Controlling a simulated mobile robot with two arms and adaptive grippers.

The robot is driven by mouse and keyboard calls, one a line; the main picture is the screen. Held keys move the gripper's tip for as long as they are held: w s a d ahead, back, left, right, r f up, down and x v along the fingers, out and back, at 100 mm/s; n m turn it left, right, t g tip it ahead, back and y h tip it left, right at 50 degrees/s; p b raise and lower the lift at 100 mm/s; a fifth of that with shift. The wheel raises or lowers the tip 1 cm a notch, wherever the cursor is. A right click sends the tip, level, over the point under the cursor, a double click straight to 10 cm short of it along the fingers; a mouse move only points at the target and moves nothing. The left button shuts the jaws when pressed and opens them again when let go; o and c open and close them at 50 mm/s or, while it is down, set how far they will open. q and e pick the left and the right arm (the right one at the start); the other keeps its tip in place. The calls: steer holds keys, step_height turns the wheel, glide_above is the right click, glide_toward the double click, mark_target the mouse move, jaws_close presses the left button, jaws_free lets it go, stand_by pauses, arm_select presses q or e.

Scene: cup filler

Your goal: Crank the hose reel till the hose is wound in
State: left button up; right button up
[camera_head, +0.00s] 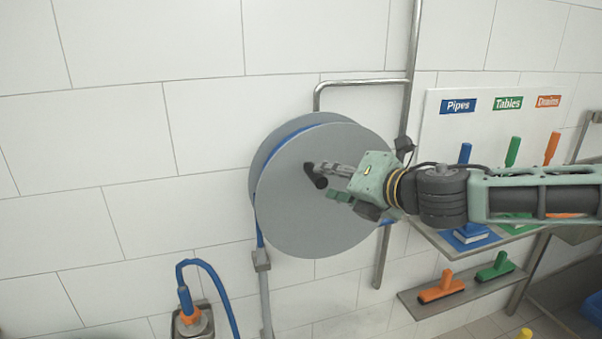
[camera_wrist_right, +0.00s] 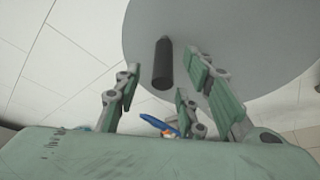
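The grey hose reel (camera_head: 300,225) is on the white tiled wall, with blue hose (camera_head: 261,195) showing along its left edge. Its dark crank handle (camera_head: 317,176) sticks out from the disc. In the right wrist view the black handle (camera_wrist_right: 163,64) stands between the spread fingers, with gaps on both sides. My right gripper (camera_head: 333,182) is open at the reel's face, its fingers around or just short of the handle; I cannot tell how deep. It also shows in the right wrist view (camera_wrist_right: 165,85). My left gripper is not in view.
A blue hose end with an orange part (camera_head: 190,315) is at the lower left. A metal pipe (camera_head: 362,82) runs above and right of the reel. A board (camera_head: 455,125) and shelf (camera_head: 485,242) with coloured brushes lie right, below and behind my right arm.

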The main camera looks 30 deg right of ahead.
mark_target(314, 173)
steer(key=shift+d+x, duration=0.15)
steer(key=shift+x, duration=1.3)
steer(key=shift+d+x, duration=0.15)
steer(key=shift+x, duration=2.3)
steer(key=shift+a, duration=0.1)
jaws_close()
steer(key=shift+r, duration=0.1)
